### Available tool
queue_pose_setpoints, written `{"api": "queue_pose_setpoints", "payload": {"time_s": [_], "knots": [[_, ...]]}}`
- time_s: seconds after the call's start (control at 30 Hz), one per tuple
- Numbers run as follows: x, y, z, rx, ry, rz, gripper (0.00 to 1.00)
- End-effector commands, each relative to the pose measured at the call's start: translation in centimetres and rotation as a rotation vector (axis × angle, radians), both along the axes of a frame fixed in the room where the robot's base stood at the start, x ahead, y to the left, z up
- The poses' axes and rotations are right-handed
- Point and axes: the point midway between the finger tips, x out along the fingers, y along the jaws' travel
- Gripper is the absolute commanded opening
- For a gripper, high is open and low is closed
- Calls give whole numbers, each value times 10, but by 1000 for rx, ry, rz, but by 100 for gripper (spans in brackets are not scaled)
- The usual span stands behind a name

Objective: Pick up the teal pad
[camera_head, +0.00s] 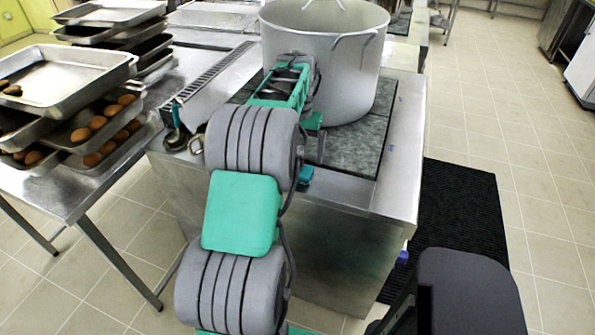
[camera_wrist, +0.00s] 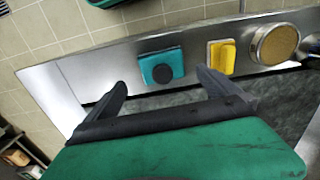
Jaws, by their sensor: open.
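The teal pad (camera_wrist: 176,58) is a small squarish block with a dark round disc on its face. It lies on the steel front edge of the stove, in the upper middle of the wrist view. In the head view a bit of the teal pad (camera_head: 306,176) shows beside my arm, which hides part of it. My gripper (camera_wrist: 163,88) is open with nothing between its fingers. The fingers point toward the pad, which shows beyond and between their tips, apart from them. In the head view the fingers are mostly hidden by my arm.
A yellow item (camera_wrist: 222,57) and a round tan-topped item (camera_wrist: 275,43) sit on the same steel edge, right of the pad in the wrist view. A large stockpot (camera_head: 335,65) stands on the dark stove top (camera_head: 355,147). Trays of brown rolls (camera_head: 97,123) are at left.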

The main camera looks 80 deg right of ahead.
Motion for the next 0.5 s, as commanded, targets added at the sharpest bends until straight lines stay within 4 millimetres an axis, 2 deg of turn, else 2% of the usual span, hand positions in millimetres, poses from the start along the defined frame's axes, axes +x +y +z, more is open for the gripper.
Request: {"api": "queue_pose_setpoints", "payload": {"time_s": [0.33, 0.5], "knots": [[2, -2, -55, 3, 1, 3, 100], [2, -3, -68, -2, 0, 4, 100]]}}
